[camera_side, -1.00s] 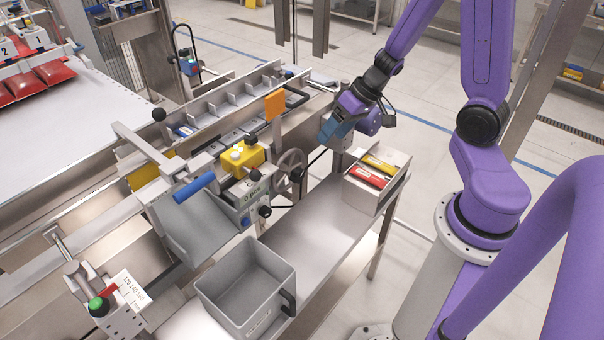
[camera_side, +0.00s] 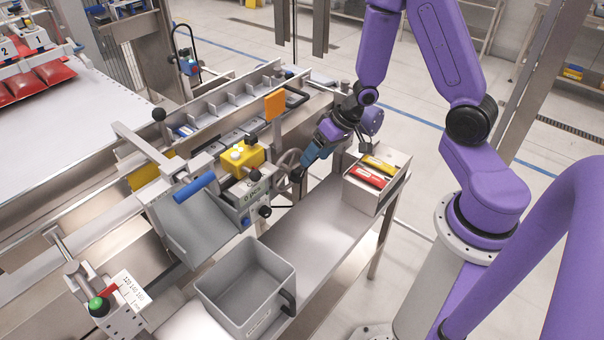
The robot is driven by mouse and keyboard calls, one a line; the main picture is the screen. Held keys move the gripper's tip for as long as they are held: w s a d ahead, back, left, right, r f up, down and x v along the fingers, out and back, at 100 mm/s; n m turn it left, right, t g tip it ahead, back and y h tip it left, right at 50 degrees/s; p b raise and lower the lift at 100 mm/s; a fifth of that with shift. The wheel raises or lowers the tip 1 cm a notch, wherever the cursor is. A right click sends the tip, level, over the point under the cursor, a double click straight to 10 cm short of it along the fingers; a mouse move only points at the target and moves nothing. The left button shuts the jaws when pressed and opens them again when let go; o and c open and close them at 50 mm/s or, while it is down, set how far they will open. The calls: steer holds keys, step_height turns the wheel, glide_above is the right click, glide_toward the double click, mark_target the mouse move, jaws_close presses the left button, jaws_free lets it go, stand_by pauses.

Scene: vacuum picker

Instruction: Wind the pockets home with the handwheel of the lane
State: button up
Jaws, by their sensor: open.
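The grey handwheel (camera_side: 283,161) stands on the near side of the lane, just right of the yellow block (camera_side: 243,157). A dark handle sits at its right side, partly hidden by my gripper. My gripper (camera_side: 299,174) is open, with its fingers at the right edge of the wheel by that handle. I cannot tell whether they touch it. The pockets (camera_side: 233,107) are a row of grey dividers along the lane behind the wheel. A few dark blue packs lie in the left pockets.
A grey bin (camera_side: 247,290) stands on the steel bench below the lane. A box with red and yellow items (camera_side: 370,174) stands at the bench's right end, close under my wrist. An orange flag (camera_side: 274,105) rises behind the wheel. The bench between bin and box is clear.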

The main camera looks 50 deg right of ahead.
mark_target(300, 175)
steer(key=shift+x, duration=4.15)
steer(key=c, duration=1.1)
